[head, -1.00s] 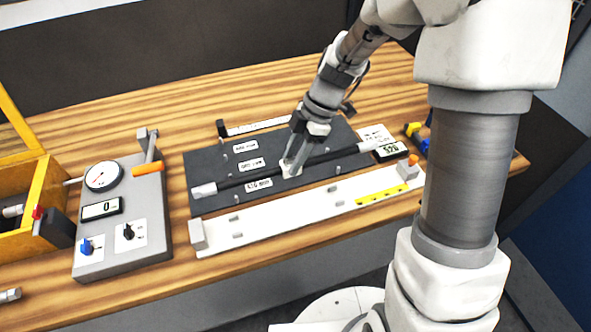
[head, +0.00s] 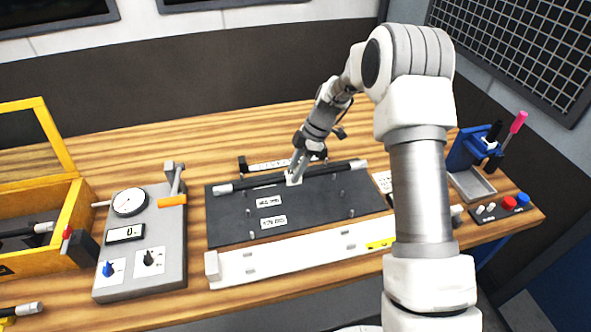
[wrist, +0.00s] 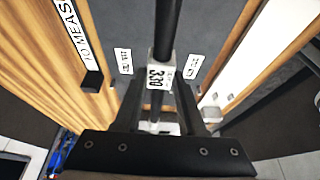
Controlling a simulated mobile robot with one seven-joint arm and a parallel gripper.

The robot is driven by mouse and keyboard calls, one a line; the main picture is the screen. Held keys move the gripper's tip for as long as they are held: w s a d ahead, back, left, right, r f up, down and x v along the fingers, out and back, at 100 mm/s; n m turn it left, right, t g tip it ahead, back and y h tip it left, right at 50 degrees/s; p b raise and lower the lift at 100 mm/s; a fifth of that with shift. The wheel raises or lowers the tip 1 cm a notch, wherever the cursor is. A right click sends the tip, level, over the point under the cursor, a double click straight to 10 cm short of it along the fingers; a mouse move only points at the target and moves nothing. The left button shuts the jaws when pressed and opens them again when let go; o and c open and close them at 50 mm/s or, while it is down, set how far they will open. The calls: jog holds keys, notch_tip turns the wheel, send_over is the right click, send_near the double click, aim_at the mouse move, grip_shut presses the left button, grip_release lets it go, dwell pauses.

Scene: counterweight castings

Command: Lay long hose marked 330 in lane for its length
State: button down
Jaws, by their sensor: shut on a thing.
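The long black hose (head: 252,182) has pale end fittings and a white tag reading 330 (wrist: 158,78). My gripper (head: 294,178) is shut on the hose at its tag, near mid-length. In the head view the hose lies across the far edge of the dark lane board (head: 335,196), roughly along it. It seems held above the board; the exact gap cannot be told. Two lane labels show, the middle one (head: 268,202) and the near one (head: 272,222); their print is too small to read. The far label is hidden. The wrist view shows one label (wrist: 125,62) on each side of the hose.
A white rail (head: 300,256) lies in front of the board. A grey gauge box (head: 140,265) with a dial and orange-handled lever stands left, beside a yellow-edged wooden bin (head: 72,220). A "to measure" strip (head: 262,165) is behind the board. A blue holder (head: 470,150) stands right.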

jog(key=shift+b, duration=0.45)
jog(key=shift+f, duration=0.2)
notch_tip(320, 180, down, 5)
jog(key=b, duration=0.5)
jog(key=shift+b, duration=0.95)
dwell(1.2)
jog(key=shift+f+b, duration=0.6)
jog(key=shift+f, duration=0.15)
dwell(0.4)
jog(key=shift+c, duration=2)
grip_release()
